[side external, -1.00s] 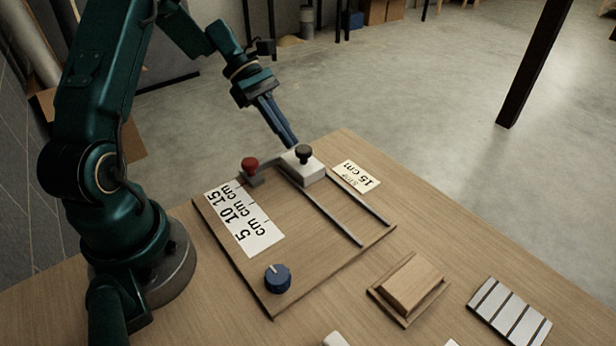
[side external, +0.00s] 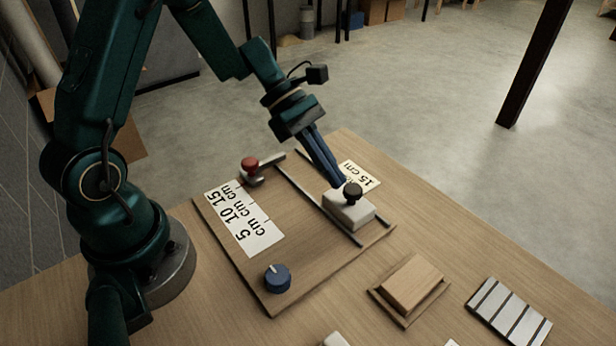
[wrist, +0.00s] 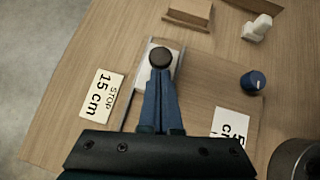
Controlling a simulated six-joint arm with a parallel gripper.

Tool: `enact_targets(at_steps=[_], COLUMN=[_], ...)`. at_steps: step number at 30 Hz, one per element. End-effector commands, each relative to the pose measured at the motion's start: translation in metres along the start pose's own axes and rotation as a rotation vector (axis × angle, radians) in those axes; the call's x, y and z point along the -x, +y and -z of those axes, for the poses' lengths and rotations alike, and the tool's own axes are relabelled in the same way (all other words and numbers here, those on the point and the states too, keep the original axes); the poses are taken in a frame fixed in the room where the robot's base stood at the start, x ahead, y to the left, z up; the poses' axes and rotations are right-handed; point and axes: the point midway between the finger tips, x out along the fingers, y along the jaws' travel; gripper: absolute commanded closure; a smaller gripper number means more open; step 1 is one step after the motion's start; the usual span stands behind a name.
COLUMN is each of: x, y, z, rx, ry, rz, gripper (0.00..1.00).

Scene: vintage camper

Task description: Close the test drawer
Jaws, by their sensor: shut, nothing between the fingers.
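No drawer can be clearly made out. A white sliding block (side external: 349,211) with a black knob (side external: 352,189) sits on two dark rails on a wooden board (side external: 262,270), near the rails' front end. In the wrist view the white block (wrist: 167,52) shows around the black knob (wrist: 161,58). My gripper (side external: 341,184) is shut and empty, its blue fingertips at the knob's rear side. In the wrist view my gripper (wrist: 158,76) lies right against or just short of the knob; contact is hard to tell.
A red knob (side external: 250,164) on a grey base, a blue dial (side external: 278,277) and a 5-10-15 cm label (side external: 243,222) are on the board. A "STOP 15 cm" card (side external: 361,175) lies beside the rails. A wooden block (side external: 411,282) and slatted plate (side external: 509,311) stand to the right.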

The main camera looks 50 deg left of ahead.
Motion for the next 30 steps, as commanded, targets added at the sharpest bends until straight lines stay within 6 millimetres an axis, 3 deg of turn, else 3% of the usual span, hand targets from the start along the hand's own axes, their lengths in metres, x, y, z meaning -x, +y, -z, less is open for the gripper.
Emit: enact_targets(at_steps=[6, 17, 25, 30], x=[-0.016, -0.02, -0.016, 0.0], y=[-0.005, -0.006, -0.006, -0.004], z=[-0.016, -0.021, -0.017, 0.0], rx=[-0.001, 0.001, 0.004, 0.006], ry=[-0.001, -0.008, -0.007, 0.0], rz=[0.001, 0.004, 0.002, -0.008], gripper=[1.0, 1.0, 1.0, 1.0])
